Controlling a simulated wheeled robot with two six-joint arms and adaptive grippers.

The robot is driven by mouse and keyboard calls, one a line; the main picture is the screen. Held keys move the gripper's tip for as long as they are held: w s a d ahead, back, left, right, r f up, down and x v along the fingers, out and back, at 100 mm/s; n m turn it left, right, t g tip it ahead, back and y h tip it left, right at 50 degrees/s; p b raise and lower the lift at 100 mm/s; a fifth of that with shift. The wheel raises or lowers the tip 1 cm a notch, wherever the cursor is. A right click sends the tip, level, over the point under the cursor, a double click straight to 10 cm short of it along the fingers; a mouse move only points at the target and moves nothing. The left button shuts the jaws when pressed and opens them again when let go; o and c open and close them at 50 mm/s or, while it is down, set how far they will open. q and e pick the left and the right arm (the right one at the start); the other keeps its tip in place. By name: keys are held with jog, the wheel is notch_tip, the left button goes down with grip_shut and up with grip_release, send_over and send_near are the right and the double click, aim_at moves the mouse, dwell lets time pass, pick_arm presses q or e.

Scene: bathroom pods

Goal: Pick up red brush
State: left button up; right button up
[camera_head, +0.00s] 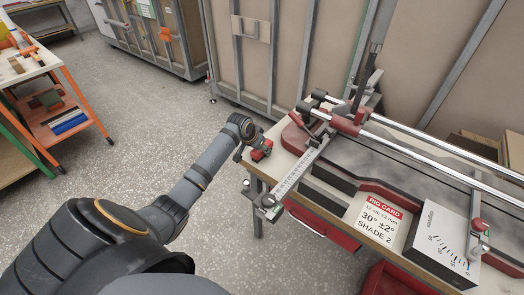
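My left arm reaches in from the lower left, and its gripper (256,140) is at the near left corner of the workbench (281,163). A small red object (262,152) shows right at the gripper's tip, at the bench edge. It may be the red brush, but it is too small and too covered to be sure. The fingers are small and partly hidden by the wrist, so I cannot tell whether they are open or shut on it. My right gripper is not in view.
A cutting rig with steel rails (430,153) and a ruler (301,170) covers much of the bench. A rig card (378,222) and a dial box (443,243) lie at its front. Red drawers (325,228) sit below. An orange-legged cart (65,110) stands left; open floor lies between.

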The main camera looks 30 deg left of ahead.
pick_arm(q)
jog(key=c, duration=0.6)
jog(key=shift+r, duration=0.15)
jog(key=shift+r, duration=0.25)
notch_tip(320, 180, up, 3)
jog(key=shift+s+f+b, duration=0.1)
jog(key=shift+b, duration=0.2)
jog(key=v, duration=0.3)
jog(key=s+v, duration=0.1)
jog(key=v, duration=0.1)
jog(key=shift+s+d, duration=0.1)
jog(key=shift+s, duration=0.05)
jog(key=s+r+p, duration=0.1)
jog(key=s+p, duration=0.1)
jog(key=s, duration=0.1)
jog(key=s+r+p, duration=0.2)
jog(key=s+p, duration=0.1)
jog(key=s+d+r+p, duration=0.1)
jog(key=s+r+p, duration=0.1)
jog(key=s+p, duration=0.1)
jog(key=shift+s, duration=0.5)
